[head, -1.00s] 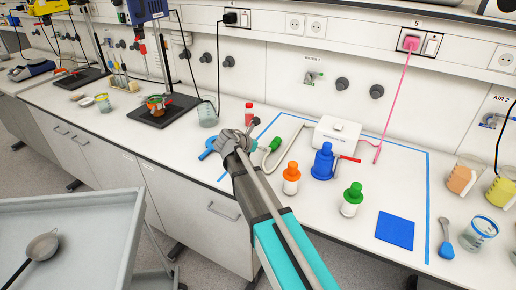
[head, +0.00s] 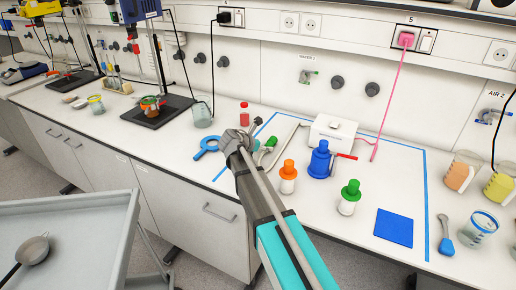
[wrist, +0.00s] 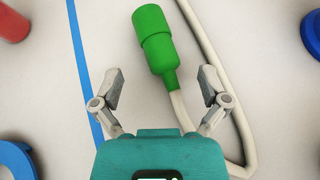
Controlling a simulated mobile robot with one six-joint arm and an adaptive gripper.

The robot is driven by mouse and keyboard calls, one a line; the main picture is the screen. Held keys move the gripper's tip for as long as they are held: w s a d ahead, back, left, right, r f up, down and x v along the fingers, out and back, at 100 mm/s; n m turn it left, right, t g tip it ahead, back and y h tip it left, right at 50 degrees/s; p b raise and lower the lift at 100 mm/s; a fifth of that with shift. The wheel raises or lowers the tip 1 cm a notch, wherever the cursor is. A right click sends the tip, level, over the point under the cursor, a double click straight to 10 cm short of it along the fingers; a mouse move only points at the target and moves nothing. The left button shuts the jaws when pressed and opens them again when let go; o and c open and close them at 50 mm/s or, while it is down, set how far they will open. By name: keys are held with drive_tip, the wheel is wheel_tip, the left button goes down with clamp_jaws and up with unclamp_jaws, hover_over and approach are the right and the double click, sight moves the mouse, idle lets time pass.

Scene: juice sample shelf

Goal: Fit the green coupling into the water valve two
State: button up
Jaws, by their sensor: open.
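The green coupling (wrist: 155,45) is on the end of a beige hose (wrist: 203,45) and lies on the white bench. In the wrist view it lies just beyond and between my open fingers, which do not touch it. My gripper (wrist: 160,88) is empty. In the head view the gripper (head: 250,132) is over the bench and partly hides the green coupling (head: 268,145).
A white box (head: 331,131) stands behind the coupling. A red-capped bottle (head: 244,115) and a blue ring (head: 207,146) are to the left. A blue pad (head: 394,227) lies front right.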

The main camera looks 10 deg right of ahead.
sight(266, 145)
drive_tip(key=shift+b+x, duration=0.9)
drive_tip(key=shift+x, duration=1.3)
clamp_jaws()
drive_tip(key=shift+r, duration=0.15)
drive_tip(key=shift+r+p, duration=2.4)
drive_tip(key=shift+p, duration=0.15)
drive_tip(key=shift+r, duration=0.1)
wheel_tip(266, 145, up, 20)
drive_tip(key=p, duration=2)
drive_tip(key=shift+r+p, duration=0.2)
drive_tip(key=shift+p, duration=0.1)
drive_tip(key=shift+s, duration=0.1)
